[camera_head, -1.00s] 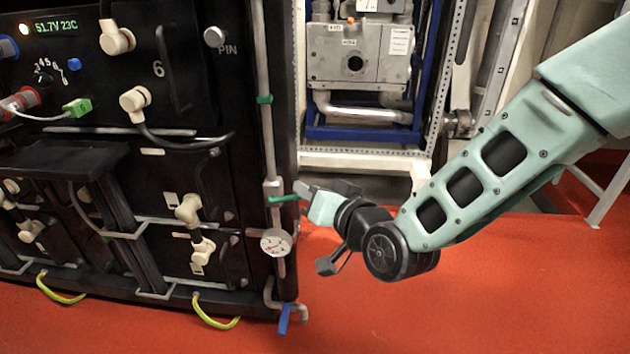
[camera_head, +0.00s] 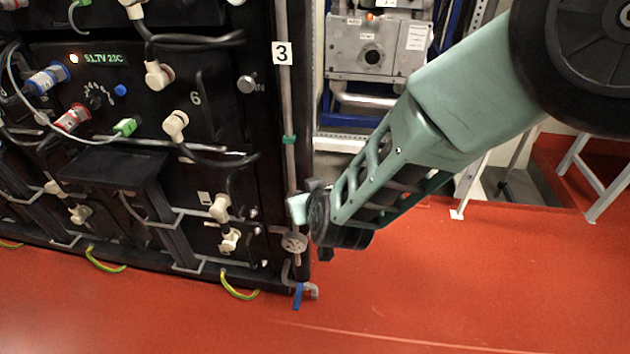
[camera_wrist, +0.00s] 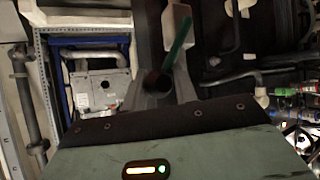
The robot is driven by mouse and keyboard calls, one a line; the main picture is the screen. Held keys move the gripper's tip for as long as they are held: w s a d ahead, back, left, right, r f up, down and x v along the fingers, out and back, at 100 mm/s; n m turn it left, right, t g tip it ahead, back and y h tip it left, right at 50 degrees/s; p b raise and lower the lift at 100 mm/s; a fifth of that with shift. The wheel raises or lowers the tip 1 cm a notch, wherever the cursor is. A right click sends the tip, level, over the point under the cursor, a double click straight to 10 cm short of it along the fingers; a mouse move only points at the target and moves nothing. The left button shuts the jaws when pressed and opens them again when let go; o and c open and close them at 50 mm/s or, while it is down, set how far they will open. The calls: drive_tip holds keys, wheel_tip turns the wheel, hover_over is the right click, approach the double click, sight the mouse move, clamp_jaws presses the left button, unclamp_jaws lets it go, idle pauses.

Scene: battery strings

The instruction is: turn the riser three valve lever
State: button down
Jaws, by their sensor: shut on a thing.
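The riser pipe (camera_head: 291,172) with the "3" label (camera_head: 282,53) runs down the right edge of the black rack. My gripper (camera_head: 299,206) is against the pipe just above the round gauge and hides the valve lever in the head view. In the wrist view the green lever (camera_wrist: 179,42) lies slanted at the fingers, beside a pale fingertip block. My gripper is shut on the lever; the far finger and the exact grip are partly hidden.
A round gauge (camera_head: 294,242) sits on the pipe just below my gripper. A blue handle (camera_head: 298,296) is at the pipe's foot. The black rack (camera_head: 225,110) with cables stands left. Red floor (camera_head: 450,290) is open at right. A grey unit (camera_head: 377,48) stands behind.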

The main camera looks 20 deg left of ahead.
drive_tip(key=shift+s+f+h+p, duration=0.2)
drive_tip(key=shift+h+p, duration=0.1)
drive_tip(key=shift+p, duration=0.3)
drive_tip(key=c, duration=1.1)
unclamp_jaws()
drive_tip(key=shift+w+a+r, duration=0.1)
drive_tip(key=shift+r, duration=0.05)
drive_tip(key=shift+r, duration=0.2)
drive_tip(key=p+v, duration=0.2)
drive_tip(key=v, duration=1.5)
drive_tip(key=shift+d, duration=0.2)
drive_tip(key=shift+f, duration=0.15)
